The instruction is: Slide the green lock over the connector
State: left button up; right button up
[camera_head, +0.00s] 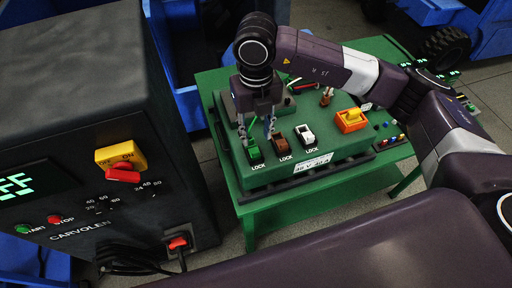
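The green lock (255,155) is at the left end of a row of three locks on the green fixture, above a "LOCK" label. A brown lock (281,147) and a white lock (304,134) sit to its right. My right gripper (258,140) points down over the fixture, just behind the green lock. Its two fingers are apart, with nothing visible held between them. The left fingertip is close to the green lock; I cannot tell whether they touch. The connector cannot be clearly made out; the gripper covers the area behind the lock. My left gripper is out of view.
The fixture stands on a green table (259,211). An orange block with a yellow switch (351,119) is at the fixture's right. A dark control box (75,120) with buttons stands at the left. Blue bins (182,85) are behind.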

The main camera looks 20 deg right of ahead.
aim_at(256, 152)
notch_tip(256, 152, down, 7)
jog(key=p, duration=0.2)
jog(key=shift+s+r+p, duration=0.1)
jog(key=shift+p, duration=0.25)
jog(key=shift+f, duration=0.35)
grip_shut()
